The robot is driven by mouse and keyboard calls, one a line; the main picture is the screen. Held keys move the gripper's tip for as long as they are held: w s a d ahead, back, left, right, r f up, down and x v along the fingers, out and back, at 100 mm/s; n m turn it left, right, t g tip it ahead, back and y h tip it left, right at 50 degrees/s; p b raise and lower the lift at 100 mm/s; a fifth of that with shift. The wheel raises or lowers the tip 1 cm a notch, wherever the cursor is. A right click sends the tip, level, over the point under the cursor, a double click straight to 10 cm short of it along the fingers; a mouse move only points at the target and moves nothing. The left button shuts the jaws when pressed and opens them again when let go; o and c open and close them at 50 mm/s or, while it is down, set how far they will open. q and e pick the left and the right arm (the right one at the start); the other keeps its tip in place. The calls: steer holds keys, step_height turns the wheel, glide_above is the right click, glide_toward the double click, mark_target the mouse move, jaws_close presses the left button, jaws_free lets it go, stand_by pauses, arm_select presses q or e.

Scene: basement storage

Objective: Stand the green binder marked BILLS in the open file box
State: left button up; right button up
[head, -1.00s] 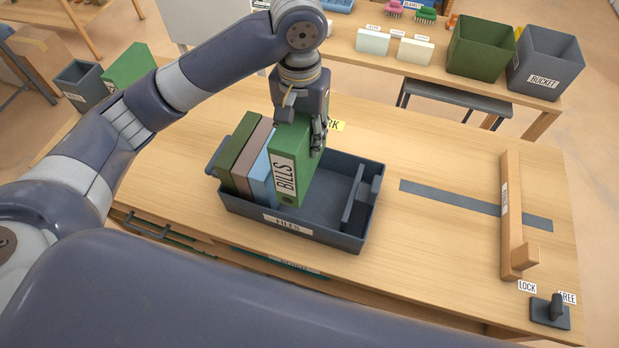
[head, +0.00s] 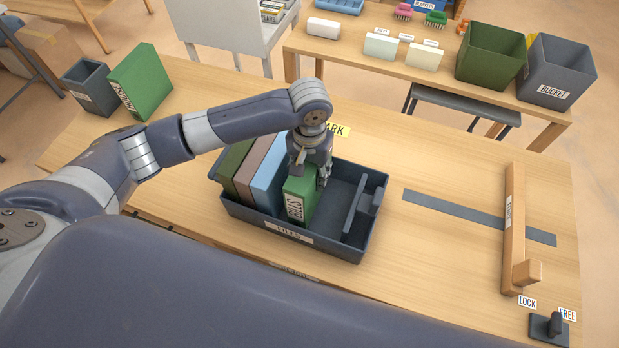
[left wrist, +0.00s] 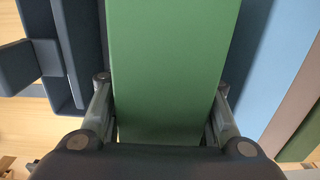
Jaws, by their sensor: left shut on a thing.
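The green binder marked BILLS (head: 299,200) stands upright inside the grey file box (head: 335,247), low between its walls. It is just right of the blue binder (head: 268,186). My left gripper (head: 312,176) is above it and shut on its upper part. In the left wrist view the green binder (left wrist: 168,70) fills the space between the two fingers (left wrist: 165,110), with the blue binder (left wrist: 268,70) beside it. Whether its bottom touches the box floor is hidden. My right gripper is not in view.
Brown (head: 248,175) and dark green (head: 231,165) binders stand left of the blue one. A grey divider (head: 361,208) stands in the box's right part. Another green binder (head: 142,82) stands at the table's back left. A wooden bar (head: 513,225) lies at the right.

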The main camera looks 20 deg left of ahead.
mark_target(310, 181)
arm_select(q)
step_height(310, 181, down, 3)
steer(key=shift+f, duration=0.25)
steer(key=o, duration=1.3)
steer(key=shift+f, duration=0.15)
steer(key=shift+o, duration=0.2)
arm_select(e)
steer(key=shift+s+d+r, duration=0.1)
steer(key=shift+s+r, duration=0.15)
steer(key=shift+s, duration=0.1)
arm_select(q)
steer(key=shift+r, duration=0.25)
step_height(310, 181, up, 11)
steer(key=shift+f+b, duration=0.2)
steer(key=shift+b, duration=0.6)
steer(key=shift+r, duration=0.65)
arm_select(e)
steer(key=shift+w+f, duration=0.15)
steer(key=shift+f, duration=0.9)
